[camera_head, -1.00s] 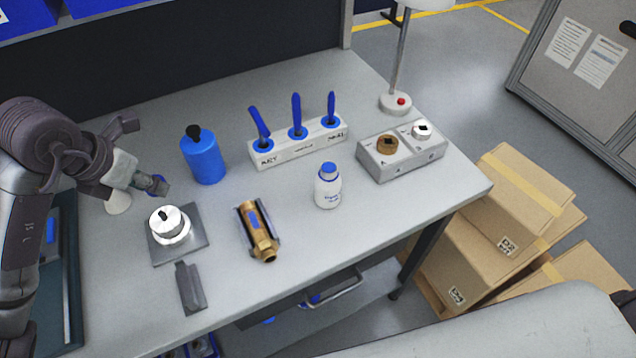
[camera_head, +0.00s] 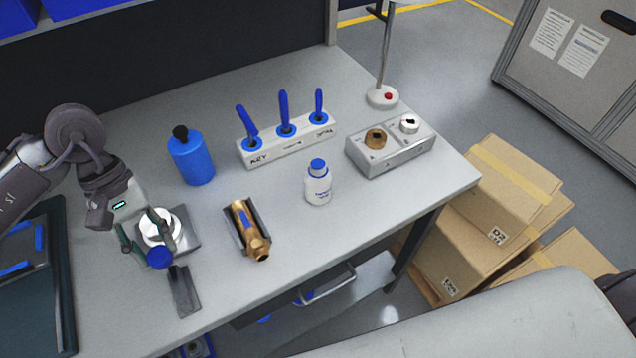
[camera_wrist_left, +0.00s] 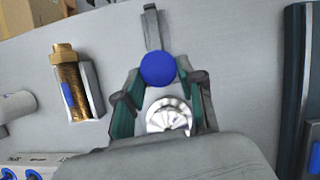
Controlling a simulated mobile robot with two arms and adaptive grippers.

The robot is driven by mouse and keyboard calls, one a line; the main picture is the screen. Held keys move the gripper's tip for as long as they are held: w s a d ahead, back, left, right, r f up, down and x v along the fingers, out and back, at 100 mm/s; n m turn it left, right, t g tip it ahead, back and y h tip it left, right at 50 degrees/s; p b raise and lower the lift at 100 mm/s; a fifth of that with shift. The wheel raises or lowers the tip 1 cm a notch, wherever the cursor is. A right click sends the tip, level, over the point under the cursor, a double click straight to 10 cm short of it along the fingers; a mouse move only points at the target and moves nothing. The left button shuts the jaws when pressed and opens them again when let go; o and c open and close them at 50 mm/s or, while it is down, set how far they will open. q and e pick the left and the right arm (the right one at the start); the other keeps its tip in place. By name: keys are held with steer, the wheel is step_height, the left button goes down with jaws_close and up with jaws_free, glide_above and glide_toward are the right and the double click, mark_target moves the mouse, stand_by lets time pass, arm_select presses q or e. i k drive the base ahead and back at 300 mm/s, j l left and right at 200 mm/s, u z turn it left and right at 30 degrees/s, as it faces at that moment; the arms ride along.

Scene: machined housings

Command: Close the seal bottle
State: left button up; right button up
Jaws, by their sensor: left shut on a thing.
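My left gripper (camera_head: 152,248) is shut on a round blue cap (camera_head: 160,258), which also shows between the fingertips in the left wrist view (camera_wrist_left: 158,70). The gripper is over the silver round housing on its plate, well left of the bottle and apart from it. My right gripper is out of view.
A blue bottle (camera_head: 191,160) with a black top and a white key stand (camera_head: 280,147) stand behind. A brass fitting (camera_head: 248,232) in its cradle lies between gripper and bottle. A grey block (camera_head: 390,155) stands right of the bottle. The bench around the bottle is clear.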

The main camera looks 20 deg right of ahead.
mark_target(318, 179)
steer(key=k+j+z, duration=0.6)
steer(key=k+z, duration=0.15)
steer(key=k, duration=0.1)
